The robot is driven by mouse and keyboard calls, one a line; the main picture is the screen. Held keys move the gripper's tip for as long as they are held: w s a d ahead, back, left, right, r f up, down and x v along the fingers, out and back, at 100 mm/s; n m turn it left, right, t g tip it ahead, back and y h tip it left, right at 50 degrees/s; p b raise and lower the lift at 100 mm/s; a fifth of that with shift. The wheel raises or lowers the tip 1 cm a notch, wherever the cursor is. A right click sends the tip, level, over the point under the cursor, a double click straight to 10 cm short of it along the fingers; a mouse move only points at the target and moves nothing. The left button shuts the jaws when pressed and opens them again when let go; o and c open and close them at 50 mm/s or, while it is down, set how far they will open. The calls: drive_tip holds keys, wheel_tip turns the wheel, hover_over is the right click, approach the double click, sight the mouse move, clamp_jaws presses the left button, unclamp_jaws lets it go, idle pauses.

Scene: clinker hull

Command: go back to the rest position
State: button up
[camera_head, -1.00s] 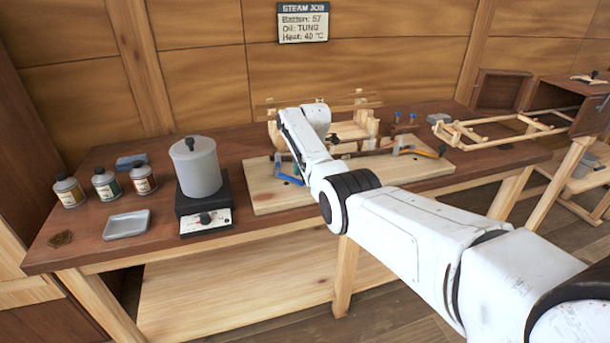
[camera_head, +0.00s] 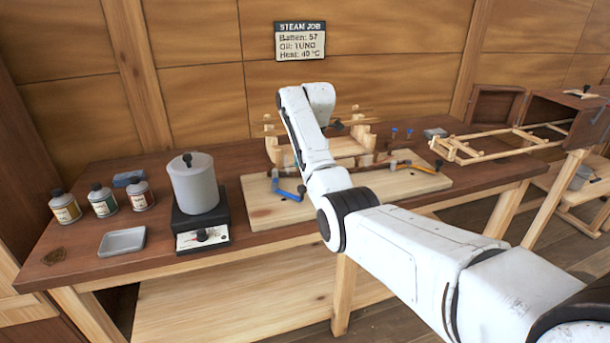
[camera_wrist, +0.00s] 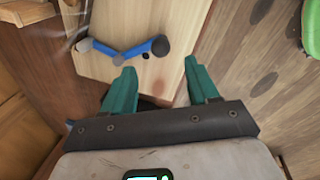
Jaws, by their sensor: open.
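My gripper (camera_wrist: 162,88) shows in the wrist view with its two teal fingers spread apart and nothing between them. Below it, a blue clamp (camera_wrist: 125,48) lies on the pale wooden board (camera_wrist: 165,15). In the head view my white arm reaches over the bench, its wrist raised above the board (camera_head: 265,215); the fingers are hidden there behind the arm. The blue clamp (camera_head: 288,190) shows beside the arm on the board.
On the bench (camera_head: 75,265) stand a white pot (camera_head: 195,185) on a hot plate (camera_head: 203,232), several bottles (camera_head: 103,200) and a grey tray (camera_head: 122,242). A wooden frame (camera_head: 345,148) stands behind the arm. A slatted rack (camera_head: 490,145) reaches from an open box (camera_head: 565,115) at right.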

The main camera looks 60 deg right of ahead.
drive_tip(key=shift+r, duration=0.15)
idle(0.5)
drive_tip(key=w+a+f, duration=0.1)
drive_tip(key=a+f, duration=0.1)
drive_tip(key=a, duration=0.1)
drive_tip(key=w+a+f+m, duration=0.1)
drive_tip(key=a+f, duration=0.2)
drive_tip(key=w+a+f+m, duration=0.1)
drive_tip(key=a+f, duration=0.1)
drive_tip(key=a, duration=0.1)
drive_tip(key=shift+w+f, duration=0.1)
drive_tip(key=shift+f, duration=0.1)
drive_tip(key=s+a+f+m+t, duration=0.1)
drive_tip(key=a+f+m, duration=0.1)
drive_tip(key=a+f, duration=0.35)
drive_tip(key=s+a+f+m, duration=0.2)
drive_tip(key=a, duration=0.7)
drive_tip(key=s+a+f+m+t, duration=0.1)
drive_tip(key=a+f+m, duration=0.15)
drive_tip(key=a, duration=0.55)
drive_tip(key=s+a+m+t, duration=0.1)
drive_tip(key=s+a+m, duration=0.4)
drive_tip(key=s+a, duration=0.9)
drive_tip(key=s+d+f+g, duration=0.1)
drive_tip(key=s+f+g, duration=0.3)
drive_tip(key=s, duration=0.7)
drive_tip(key=shift+d+f+y, duration=0.3)
drive_tip(key=shift+d+f, duration=0.05)
drive_tip(key=shift+f, duration=0.55)
drive_tip(key=shift+w, duration=0.1)
